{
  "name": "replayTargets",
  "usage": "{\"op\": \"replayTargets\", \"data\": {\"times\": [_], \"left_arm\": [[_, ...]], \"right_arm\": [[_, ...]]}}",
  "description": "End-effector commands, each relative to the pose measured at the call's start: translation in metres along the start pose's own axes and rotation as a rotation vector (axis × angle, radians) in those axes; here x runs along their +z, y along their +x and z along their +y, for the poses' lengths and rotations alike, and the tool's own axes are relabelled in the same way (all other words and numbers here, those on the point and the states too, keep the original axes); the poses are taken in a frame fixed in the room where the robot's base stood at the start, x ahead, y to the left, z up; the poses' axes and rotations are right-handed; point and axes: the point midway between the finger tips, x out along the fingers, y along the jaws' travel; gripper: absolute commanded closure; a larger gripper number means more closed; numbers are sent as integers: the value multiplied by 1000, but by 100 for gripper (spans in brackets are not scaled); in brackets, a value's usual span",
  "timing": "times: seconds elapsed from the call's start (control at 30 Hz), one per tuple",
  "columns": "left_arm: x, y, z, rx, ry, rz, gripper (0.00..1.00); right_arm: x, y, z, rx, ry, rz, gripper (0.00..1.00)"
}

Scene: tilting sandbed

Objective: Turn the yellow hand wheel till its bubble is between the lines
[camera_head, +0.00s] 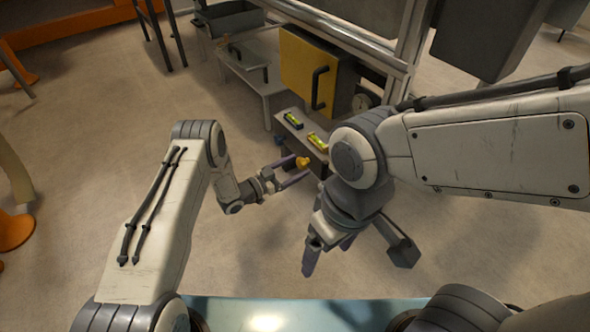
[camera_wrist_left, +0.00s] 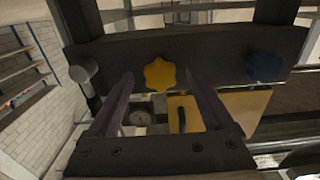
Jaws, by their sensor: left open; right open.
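The yellow hand wheel (camera_head: 303,162) is on the near face of a dark panel; it also shows in the left wrist view (camera_wrist_left: 159,74). My left gripper (camera_head: 296,174) is open, its two purple fingers pointing at the wheel. In the left wrist view the wheel appears between the fingertips (camera_wrist_left: 159,76); I cannot tell if they touch it. A level with a yellow frame (camera_head: 317,141) and a green vial lies on the panel's top, too small to read its bubble. My right gripper (camera_head: 327,255) is open and empty, pointing down, right of the wheel.
A blue hand wheel (camera_head: 279,142) sits beside the yellow one, also in the left wrist view (camera_wrist_left: 264,67). A blue-framed level (camera_head: 293,119) lies behind. A yellow door with a black handle (camera_head: 319,88) and a gauge (camera_head: 362,101) stand beyond.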

Motion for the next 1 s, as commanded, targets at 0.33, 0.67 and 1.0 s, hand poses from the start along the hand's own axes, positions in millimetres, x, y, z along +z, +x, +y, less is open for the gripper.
{"op": "replayTargets", "data": {"times": [0.33,0.67,1.0], "left_arm": [[0,0,0,-1,0,0,58],[0,0,0,-1,-13,0,100],[-1,0,0,-1,-177,0,100]], "right_arm": [[0,0,0,0,0,0,16],[0,-1,0,0,0,0,16],[0,-8,-1,0,0,0,16]]}}
